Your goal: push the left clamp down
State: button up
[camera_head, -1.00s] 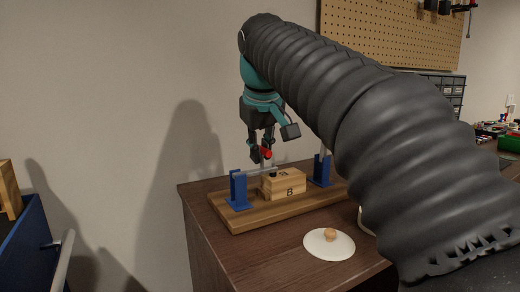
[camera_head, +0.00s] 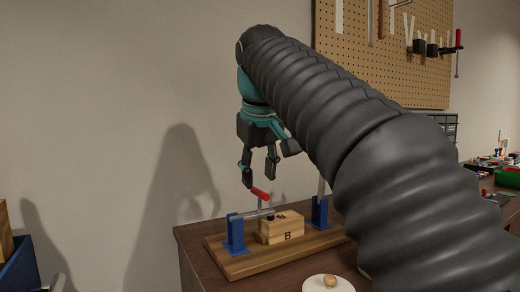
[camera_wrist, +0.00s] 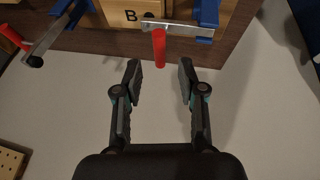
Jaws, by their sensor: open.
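The left clamp has a blue post (camera_head: 236,233), a metal bar (camera_head: 252,214) and a red handle (camera_head: 260,193). Its bar lies about level, with its dark tip at the wooden block (camera_head: 283,229) marked B; whether it presses the block I cannot tell. My gripper (camera_head: 259,178) is open and empty, fingers pointing down, just above the red handle. In the wrist view, the red handle (camera_wrist: 159,48) lies just beyond the open fingertips, in line with the gap between them and apart from both.
The right clamp (camera_head: 320,210) stands with its bar raised; my arm partly hides it. Both clamps and the block are on a wooden board (camera_head: 235,263) on a dark brown bench. A white lid (camera_head: 328,285) lies in front. A wall is behind.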

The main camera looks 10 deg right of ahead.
jog(key=v, duration=0.6)
jog(key=shift+s+r, duration=0.15)
jog(key=shift+s, duration=0.05)
